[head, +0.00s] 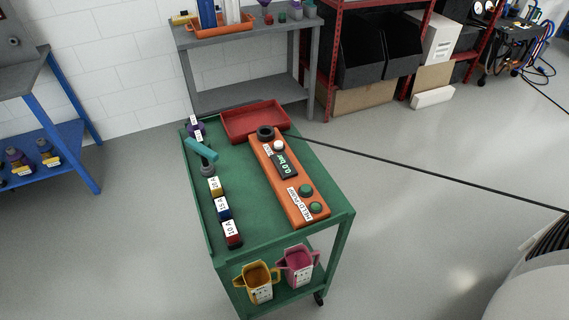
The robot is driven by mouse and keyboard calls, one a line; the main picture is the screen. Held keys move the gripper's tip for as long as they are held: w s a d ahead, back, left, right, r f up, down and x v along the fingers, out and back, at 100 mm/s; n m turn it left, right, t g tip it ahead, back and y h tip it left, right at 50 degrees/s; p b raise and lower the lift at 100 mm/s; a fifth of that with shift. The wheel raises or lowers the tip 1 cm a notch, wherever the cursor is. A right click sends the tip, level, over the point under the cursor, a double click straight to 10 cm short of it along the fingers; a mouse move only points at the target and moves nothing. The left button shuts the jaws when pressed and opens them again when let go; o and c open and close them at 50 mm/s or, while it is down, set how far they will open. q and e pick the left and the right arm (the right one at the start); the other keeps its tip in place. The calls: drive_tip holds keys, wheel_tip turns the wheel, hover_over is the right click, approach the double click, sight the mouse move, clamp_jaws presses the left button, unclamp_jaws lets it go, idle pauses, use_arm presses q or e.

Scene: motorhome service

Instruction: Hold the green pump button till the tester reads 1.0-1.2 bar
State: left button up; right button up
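An orange tester (268,165) lies along the right half of a green cart's top. Its small dark display (284,166) appears to read 0.0 bar. Near its front end are two round green buttons, the farther one (306,190) and the nearer one (316,207). A white label (293,198) with small lettering, seemingly including "PUMP", sits beside them. A white knob (278,145) and a black ring (265,133) are at the far end. Nothing touches the buttons. Neither of my grippers is in view.
The green cart (253,227) also carries a red tray (255,107), a teal-handled tool (201,151) and several small labelled blocks. Orange (259,283) and pink (298,266) jugs are at its front, low down. A black hose (430,176) runs right from the tester's far end.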

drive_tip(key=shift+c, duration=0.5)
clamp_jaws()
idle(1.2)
